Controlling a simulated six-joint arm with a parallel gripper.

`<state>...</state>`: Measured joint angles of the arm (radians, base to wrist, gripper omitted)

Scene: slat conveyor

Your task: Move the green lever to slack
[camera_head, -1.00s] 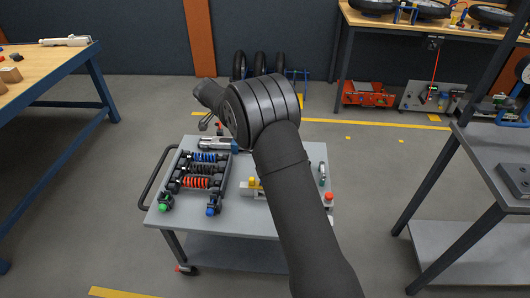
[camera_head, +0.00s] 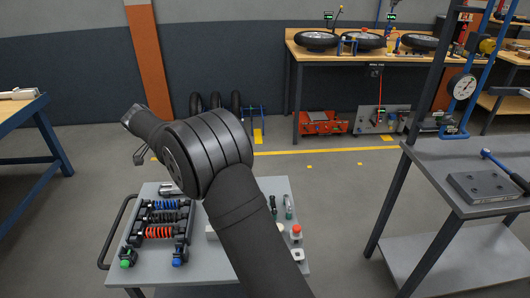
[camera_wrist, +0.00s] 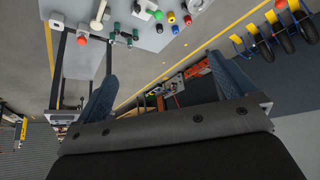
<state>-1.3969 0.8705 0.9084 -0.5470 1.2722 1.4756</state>
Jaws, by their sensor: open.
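No part is clearly the green lever, and no slack marking can be read. A green knob (camera_head: 127,258) sits at the front left corner of the spring rack (camera_head: 150,238) on the grey cart; I cannot tell whether it is a lever. In the wrist view a small round green piece (camera_wrist: 158,15) sits on a grey surface among red, blue, yellow and black ones. My gripper (camera_wrist: 160,72) is open and empty, its two bluish fingers wide apart, clear of these pieces. In the head view my arm crosses above the cart and hides part of its top.
The grey cart (camera_head: 205,268) carries several tools and a red knob (camera_head: 297,230). A grey table (camera_head: 455,160) at the right holds a dial gauge (camera_head: 463,86) on a blue stand. A wooden bench (camera_head: 305,52) with wheels stands behind. Open floor lies between cart and right table.

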